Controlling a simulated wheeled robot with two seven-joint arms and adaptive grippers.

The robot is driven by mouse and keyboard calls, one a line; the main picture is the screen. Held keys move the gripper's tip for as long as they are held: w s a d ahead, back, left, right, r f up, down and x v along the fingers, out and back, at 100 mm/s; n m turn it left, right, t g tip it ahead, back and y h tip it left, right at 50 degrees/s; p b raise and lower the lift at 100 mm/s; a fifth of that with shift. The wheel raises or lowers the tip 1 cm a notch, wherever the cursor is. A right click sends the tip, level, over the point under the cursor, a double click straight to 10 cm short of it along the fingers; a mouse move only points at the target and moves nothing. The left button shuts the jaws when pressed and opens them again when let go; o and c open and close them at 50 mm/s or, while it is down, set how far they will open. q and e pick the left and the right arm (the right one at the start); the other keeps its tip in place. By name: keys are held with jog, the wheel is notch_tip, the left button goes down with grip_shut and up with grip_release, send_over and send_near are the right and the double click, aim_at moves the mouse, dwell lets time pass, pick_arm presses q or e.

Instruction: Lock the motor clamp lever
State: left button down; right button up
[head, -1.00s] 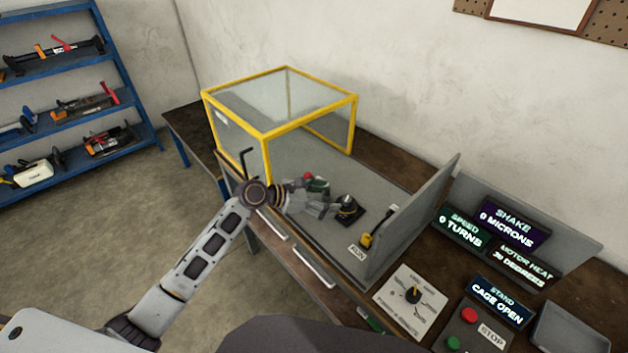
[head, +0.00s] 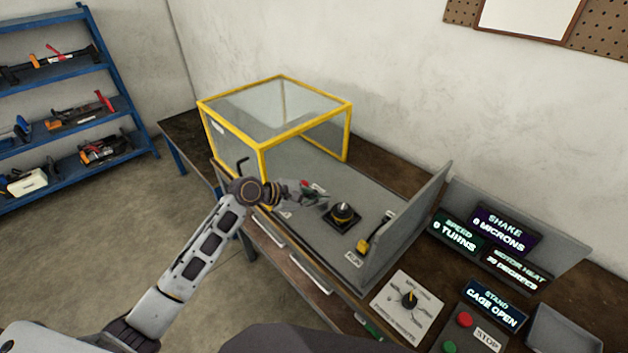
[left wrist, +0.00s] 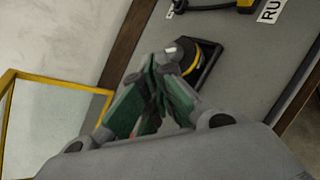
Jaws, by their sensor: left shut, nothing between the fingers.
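A motor on a black square mount with a yellow band (head: 343,213) stands on the grey bench top. It also shows beyond my fingertips in the left wrist view (left wrist: 187,56). My left gripper (head: 317,194) is shut and empty, to the left of the motor and apart from it in the head view. Its green-padded fingers meet in the left wrist view (left wrist: 163,66). A small red part (head: 304,183) shows right by the gripper; the gripper hides most of what it belongs to, so I cannot tell whether it is the clamp lever or its position. My right gripper is out of view.
A yellow-framed clear cage (head: 262,147) stands behind the gripper. A yellow-handled switch (head: 364,244) sits by the RUN label, beside an upright grey panel (head: 408,228). Displays read zero turns, zero microns and CAGE OPEN (head: 494,305). A dial plate (head: 408,300) lies in front.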

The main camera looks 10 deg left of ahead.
pick_arm(q)
jog(key=w+a+r+m+y+p, duration=0.1)
jog(key=a+r+m, duration=0.3)
jog(key=m, duration=0.8)
jog(key=w+a+r+m+y+p, duration=0.2)
jog(key=a+r+m+y+p, duration=0.2)
jog(key=m, duration=0.7)
jog(key=shift+a+r+m, duration=0.15)
jog(key=shift+r+m, duration=0.25)
jog(key=shift+r, duration=0.2)
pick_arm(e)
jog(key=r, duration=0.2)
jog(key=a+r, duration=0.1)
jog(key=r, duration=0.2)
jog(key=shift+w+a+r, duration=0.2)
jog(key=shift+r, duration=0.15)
pick_arm(q)
jog(key=shift+a+r+m, duration=0.15)
jog(key=shift+m, duration=0.15)
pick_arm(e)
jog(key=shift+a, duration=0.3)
